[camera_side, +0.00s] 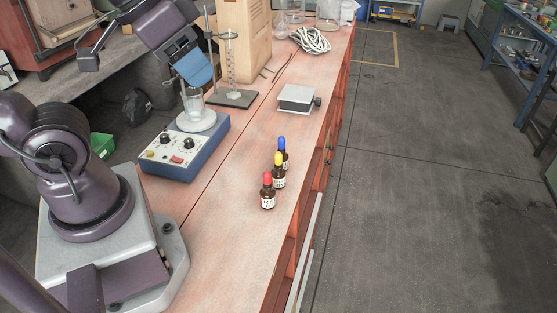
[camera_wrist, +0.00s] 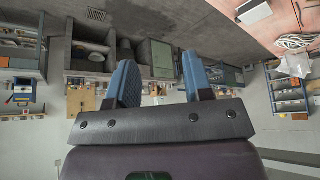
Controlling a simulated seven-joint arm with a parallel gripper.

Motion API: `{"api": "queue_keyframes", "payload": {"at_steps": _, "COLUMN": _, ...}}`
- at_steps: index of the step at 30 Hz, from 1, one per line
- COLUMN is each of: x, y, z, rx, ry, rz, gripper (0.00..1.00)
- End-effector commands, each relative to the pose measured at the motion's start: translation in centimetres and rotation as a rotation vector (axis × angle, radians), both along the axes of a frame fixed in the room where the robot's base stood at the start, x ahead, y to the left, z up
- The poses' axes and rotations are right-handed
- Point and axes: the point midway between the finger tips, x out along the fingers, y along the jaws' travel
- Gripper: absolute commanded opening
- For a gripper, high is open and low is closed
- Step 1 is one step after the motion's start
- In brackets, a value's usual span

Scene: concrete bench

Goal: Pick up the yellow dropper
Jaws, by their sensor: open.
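The yellow dropper (camera_side: 278,178) is a small dark bottle with a white label and a yellow cap, standing upright on the bench. It stands in a close row between the red-capped dropper (camera_side: 267,193) in front and the blue-capped dropper (camera_side: 283,150) behind. My gripper (camera_side: 200,78) is raised above the bench, up and left of the droppers, beside the stirrer. In the wrist view my gripper (camera_wrist: 159,62) shows two blue fingers spread apart with nothing between them. No dropper shows in the wrist view.
A blue stirrer (camera_side: 182,164) with a glass beaker (camera_side: 193,104) stands left of the droppers. Behind are a clamp stand (camera_side: 234,98), a cardboard box (camera_side: 243,42), a grey-white device (camera_side: 298,97) and a white cable coil (camera_side: 311,39). The bench's right edge is close to the droppers.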

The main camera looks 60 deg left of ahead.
Motion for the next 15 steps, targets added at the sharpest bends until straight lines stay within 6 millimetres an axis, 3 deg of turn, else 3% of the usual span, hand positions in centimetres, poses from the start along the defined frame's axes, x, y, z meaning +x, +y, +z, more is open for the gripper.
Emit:
{"api": "queue_keyframes", "payload": {"at_steps": 9, "x": 0.1, "y": 0.1, "z": -0.2, "rx": 0.0, "ry": 0.011, "rz": 0.002, "gripper": 0.49}}
{"api": "queue_keyframes", "payload": {"at_steps": 15, "x": 1.7, "y": 0.6, "z": -2.7, "rx": -0.012, "ry": 0.159, "rz": 0.029, "gripper": 0.49}}
